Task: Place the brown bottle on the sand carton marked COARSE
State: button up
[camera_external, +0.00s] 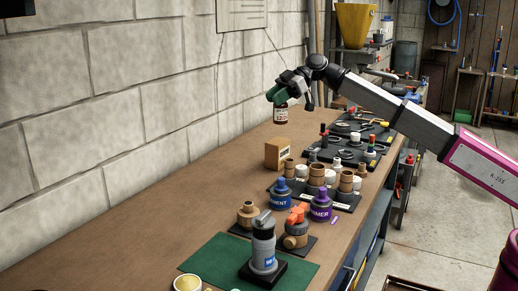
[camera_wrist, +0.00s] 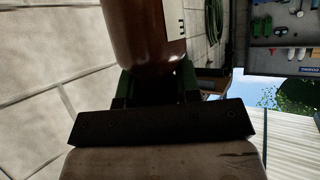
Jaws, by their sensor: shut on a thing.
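The brown bottle (camera_external: 281,116) with a pale label hangs upright under my gripper (camera_external: 279,98), above the bench and apart from it. My gripper is shut on it near its top. In the wrist view the brown bottle (camera_wrist: 142,40) fills the upper middle, between the green fingers of my gripper (camera_wrist: 155,84). A small tan carton (camera_external: 275,156) stands on the bench, below the bottle in the picture and nearer the camera. Its marking is too small to read, so I cannot tell whether it says COARSE. The bottle does not touch it.
A black tray of tools (camera_external: 345,140) lies beyond. The block wall (camera_external: 130,110) runs along the left; the bench (camera_external: 160,225) left of the carton is clear.

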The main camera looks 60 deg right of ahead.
jog(key=shift+d, duration=0.55)
jog(key=shift+w+d+f, duration=1.05)
jog(key=shift+d+f, duration=0.6)
jog(key=shift+f, duration=0.15)
jog(key=shift+w+d+f, duration=1)
jog(key=shift+d+f, duration=0.7)
jog(key=shift+f, duration=0.1)
jog(key=shift+w+d+f, duration=1.05)
jog(key=shift+d+f, duration=0.6)
jog(key=shift+f, duration=0.15)
jog(key=o, duration=1)
jog(key=shift+f, duration=0.1)
